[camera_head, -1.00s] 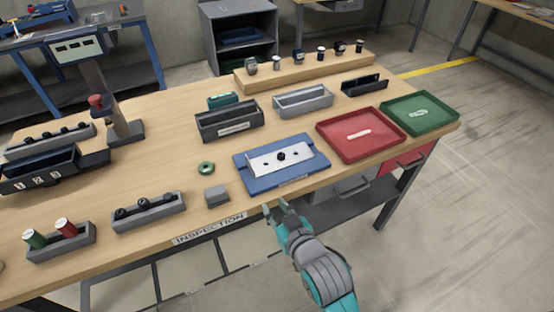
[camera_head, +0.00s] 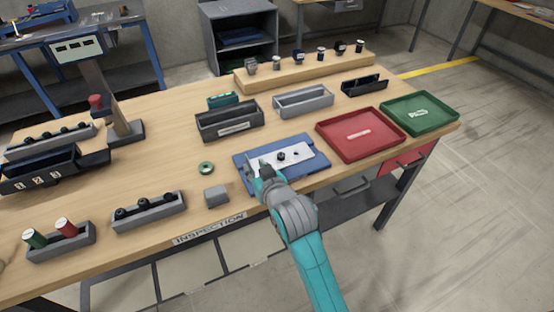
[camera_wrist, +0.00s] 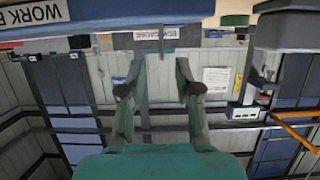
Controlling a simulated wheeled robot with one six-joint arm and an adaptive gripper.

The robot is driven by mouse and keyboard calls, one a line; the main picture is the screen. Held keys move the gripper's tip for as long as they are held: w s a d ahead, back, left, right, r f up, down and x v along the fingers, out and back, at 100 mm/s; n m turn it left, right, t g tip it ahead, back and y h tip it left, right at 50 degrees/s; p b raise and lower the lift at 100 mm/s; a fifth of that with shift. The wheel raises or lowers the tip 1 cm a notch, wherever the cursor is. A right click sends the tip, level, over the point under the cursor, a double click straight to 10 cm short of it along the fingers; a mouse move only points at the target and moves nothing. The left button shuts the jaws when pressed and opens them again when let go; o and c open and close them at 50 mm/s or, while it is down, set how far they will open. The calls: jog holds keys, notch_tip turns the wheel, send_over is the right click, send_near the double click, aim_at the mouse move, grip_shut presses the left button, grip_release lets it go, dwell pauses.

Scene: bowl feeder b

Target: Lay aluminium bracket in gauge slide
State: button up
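A silver metal piece (camera_head: 294,155) with a black knob and small holes lies on a blue plate (camera_head: 310,170) near the bench's front edge. It looks like the aluminium bracket, but I cannot be sure. My gripper (camera_head: 262,167) is over or beside its left end and hides part of it; I cannot tell whether it touches. In the wrist view my gripper (camera_wrist: 160,90) has its two fingers well apart, with nothing seen held between them. No part is clearly marked as the gauge slide; a dark tray labelled 1 2 3 (camera_head: 35,175) sits at the left.
A small grey block (camera_head: 216,195) and a green ring (camera_head: 206,168) lie left of the plate. A red tray (camera_head: 335,147) and a green tray (camera_head: 440,122) are at the right. Dark (camera_head: 228,124) and grey (camera_head: 303,102) bins stand behind.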

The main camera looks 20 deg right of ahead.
aim_at(250, 163)
jog(key=x, duration=0.5)
jog(key=shift+a+f, duration=0.1)
jog(key=shift+f, duration=0.05)
grip_shut()
